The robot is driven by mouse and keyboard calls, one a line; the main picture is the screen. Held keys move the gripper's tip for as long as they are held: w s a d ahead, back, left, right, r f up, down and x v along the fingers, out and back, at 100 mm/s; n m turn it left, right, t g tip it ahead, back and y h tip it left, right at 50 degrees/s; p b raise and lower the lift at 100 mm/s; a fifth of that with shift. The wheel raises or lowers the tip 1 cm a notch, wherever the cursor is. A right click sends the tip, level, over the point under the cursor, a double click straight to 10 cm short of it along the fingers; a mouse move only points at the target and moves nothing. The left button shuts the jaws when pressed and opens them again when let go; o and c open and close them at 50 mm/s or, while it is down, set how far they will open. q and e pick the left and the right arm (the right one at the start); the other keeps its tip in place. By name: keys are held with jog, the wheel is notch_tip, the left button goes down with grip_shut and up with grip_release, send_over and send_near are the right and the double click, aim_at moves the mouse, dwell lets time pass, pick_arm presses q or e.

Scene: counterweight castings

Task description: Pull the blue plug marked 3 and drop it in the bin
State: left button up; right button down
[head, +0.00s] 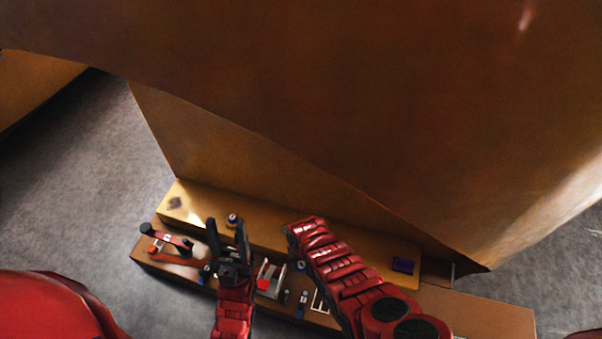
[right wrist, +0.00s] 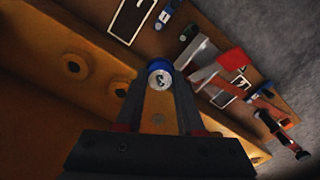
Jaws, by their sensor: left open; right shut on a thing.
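In the right wrist view a blue plug (right wrist: 160,77) with a pale round face and a dark mark, too small to read surely, sits between the fingertips of my right gripper (right wrist: 160,92). My right gripper is shut on it. I cannot tell whether the plug is clear of its hole. In the head view my right arm hides that gripper. A blue plug with a pale face (head: 233,219) shows at the yellow ledge; I cannot tell whether it is the same one. My left gripper (head: 228,231) is open, its fingers either side of that plug in the picture. I make out no bin.
The yellow ledge (right wrist: 40,75) has several round holes. Below it a brown bench (head: 470,313) carries a red and black tool (head: 166,238), a blue item (head: 302,303) and other small parts. A large brown casting (head: 330,110) overhangs.

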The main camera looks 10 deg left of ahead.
jog(key=shift+w+r, duration=0.1)
jog(key=shift+r, duration=0.05)
jog(key=shift+w+r, duration=0.1)
jog(key=shift+r, duration=0.2)
jog(key=shift+d, duration=0.1)
jog(key=shift+r, duration=0.1)
jog(key=shift+w+r+n+p, duration=0.15)
jog(key=shift+r+n+p, duration=0.15)
jog(key=shift+r+p, duration=0.05)
dwell(0.5)
jog(key=shift+d+r, duration=0.15)
jog(key=shift+r, duration=0.15)
